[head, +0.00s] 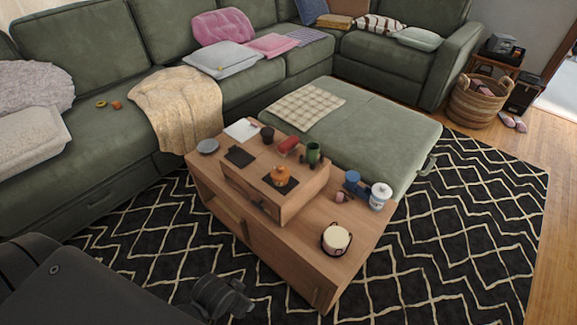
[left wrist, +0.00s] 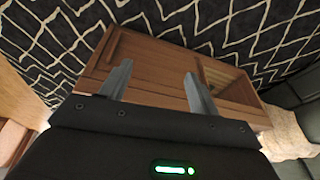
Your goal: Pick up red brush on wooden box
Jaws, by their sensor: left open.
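The red brush (head: 289,145) lies near the back edge of the top of the wooden box (head: 285,208), beside a green cup. It is small at this distance, so its bristles cannot be made out. The box is a raised part with a drawer on a wooden coffee table (head: 340,273). My left gripper (left wrist: 158,84) shows in the left wrist view with its two grey fingers apart and nothing between them. The table's side (left wrist: 150,62) shows beyond the fingers. The brush is not visible there. My right gripper is in neither view.
A green cup (head: 313,153), orange pot (head: 280,176), dark cup (head: 267,134) and dark pad (head: 239,156) share the box top. A white canister (head: 380,196) and round container (head: 336,239) stand on the lower tabletop. Green sofa (head: 90,60) and ottoman (head: 385,135) border the table; patterned rug (head: 450,240) lies right.

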